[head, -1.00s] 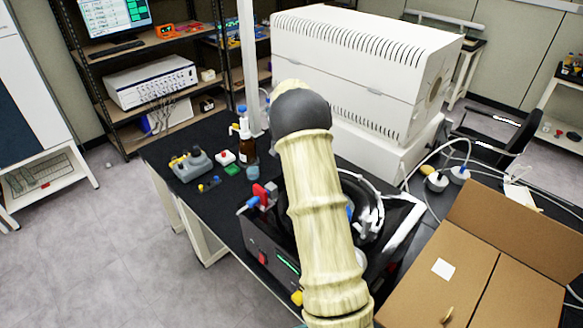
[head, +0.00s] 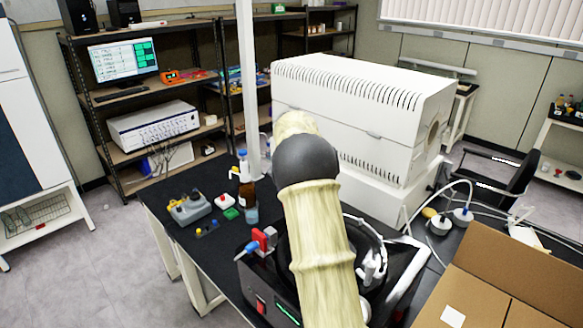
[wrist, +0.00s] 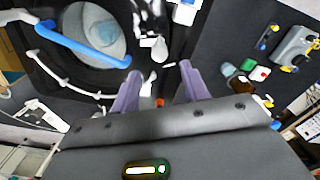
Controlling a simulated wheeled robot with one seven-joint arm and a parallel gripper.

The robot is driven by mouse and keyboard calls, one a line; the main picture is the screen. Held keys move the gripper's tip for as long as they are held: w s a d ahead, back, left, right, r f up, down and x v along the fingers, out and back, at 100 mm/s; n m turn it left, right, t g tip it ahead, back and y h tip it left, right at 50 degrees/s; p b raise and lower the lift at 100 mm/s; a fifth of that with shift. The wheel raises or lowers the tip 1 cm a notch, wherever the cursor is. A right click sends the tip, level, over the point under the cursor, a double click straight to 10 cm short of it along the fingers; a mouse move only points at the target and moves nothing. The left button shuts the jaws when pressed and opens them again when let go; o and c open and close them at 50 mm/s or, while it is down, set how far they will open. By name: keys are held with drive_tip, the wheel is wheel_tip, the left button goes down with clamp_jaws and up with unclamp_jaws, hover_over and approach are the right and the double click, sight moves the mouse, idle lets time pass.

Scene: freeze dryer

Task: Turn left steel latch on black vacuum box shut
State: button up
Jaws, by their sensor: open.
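The black vacuum box (head: 249,280) stands on the dark bench in the head view, largely covered by my arm. Bright metal or white fittings show at its right side (head: 374,264). In the wrist view its dark top carries a round pale window (wrist: 92,28) with a blue bar (wrist: 80,46) across it. My gripper (wrist: 156,79) is open, its two purple fingers apart with nothing seen held. A small bright steel-looking piece (wrist: 158,48) lies just beyond the fingers; I cannot tell if it is the left latch. My arm hides the gripper in the head view.
A red block (head: 265,240) sticks up at the box's left. A brown bottle (head: 247,192) and a grey device (head: 190,210) stand behind it. A white furnace-like cabinet (head: 355,115) is at the back, an open cardboard box (head: 515,275) at the right.

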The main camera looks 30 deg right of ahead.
wheel_tip(320, 180, up, 10)
drive_tip(key=shift+r+b, duration=0.15)
drive_tip(key=shift+b, duration=0.2)
idle(0.4)
drive_tip(key=s+a+f+n+t, duration=0.1)
drive_tip(key=s+a+f+n, duration=0.2)
drive_tip(key=s, duration=0.6)
drive_tip(key=s+a+f+n+b, duration=0.1)
drive_tip(key=s+a+f+n, duration=0.2)
drive_tip(key=s+a+f, duration=0.5)
drive_tip(key=s+a+f+n+t, duration=0.1)
drive_tip(key=s+a+f+n, duration=0.1)
drive_tip(key=s+a+f, duration=0.4)
drive_tip(key=s, duration=0.4)
drive_tip(key=shift+a+f+n+t+b, duration=0.2)
drive_tip(key=shift+f+n+t+b, duration=0.1)
drive_tip(key=shift+n+b, duration=0.1)
drive_tip(key=shift+s+a, duration=0.1)
drive_tip(key=shift+s, duration=0.05)
